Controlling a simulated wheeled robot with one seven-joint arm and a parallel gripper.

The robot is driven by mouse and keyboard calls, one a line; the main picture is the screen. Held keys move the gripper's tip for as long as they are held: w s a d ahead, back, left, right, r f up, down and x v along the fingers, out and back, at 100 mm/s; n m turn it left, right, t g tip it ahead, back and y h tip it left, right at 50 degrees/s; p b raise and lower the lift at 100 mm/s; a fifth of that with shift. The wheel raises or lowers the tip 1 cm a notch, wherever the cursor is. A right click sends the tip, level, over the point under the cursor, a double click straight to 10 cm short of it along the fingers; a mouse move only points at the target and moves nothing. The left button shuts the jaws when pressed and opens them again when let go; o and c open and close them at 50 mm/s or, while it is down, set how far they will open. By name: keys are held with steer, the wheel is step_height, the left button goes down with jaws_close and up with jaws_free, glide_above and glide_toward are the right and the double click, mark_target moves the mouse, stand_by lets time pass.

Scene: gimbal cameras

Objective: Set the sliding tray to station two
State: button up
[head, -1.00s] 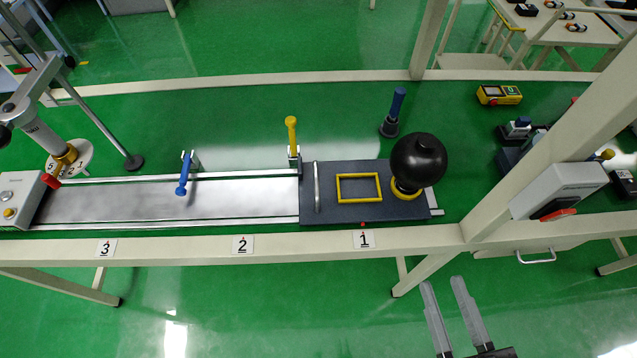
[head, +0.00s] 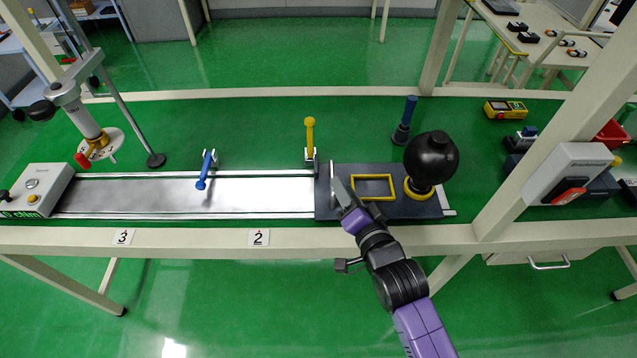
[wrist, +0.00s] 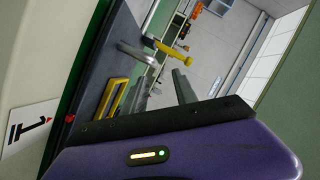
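The dark grey sliding tray (head: 398,206) sits at the right end of the metal rail (head: 254,192). It carries a yellow square frame (head: 373,175), a black ball (head: 431,160) and an upright silver handle (head: 332,183) at its left edge. In the wrist view, label 1 (wrist: 30,130) lies beside the tray's edge near a red dot (wrist: 70,118). Label 2 (head: 259,237) is farther left. My gripper (head: 345,192) is over the tray's left part, close to the handle. Its two fingers (wrist: 162,92) show apart with nothing between them; contact with the handle cannot be told.
A yellow-knobbed lever (head: 310,140) stands upright behind the tray's left edge. A blue lever (head: 205,171) leans over the rail. A beige post (head: 520,160) rises at right.

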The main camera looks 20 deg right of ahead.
mark_target(333, 174)
steer(key=shift+a+f+m, duration=0.1)
steer(key=shift+f+m, duration=0.45)
steer(key=shift+m, duration=0.05)
steer(key=shift+w, duration=0.15)
steer(key=w, duration=0.2)
steer(key=w+f, duration=0.1)
steer(key=w, duration=0.4)
steer(key=shift+f, duration=0.3)
steer(key=shift+c, duration=0.2)
jaws_close()
stand_by(0.5)
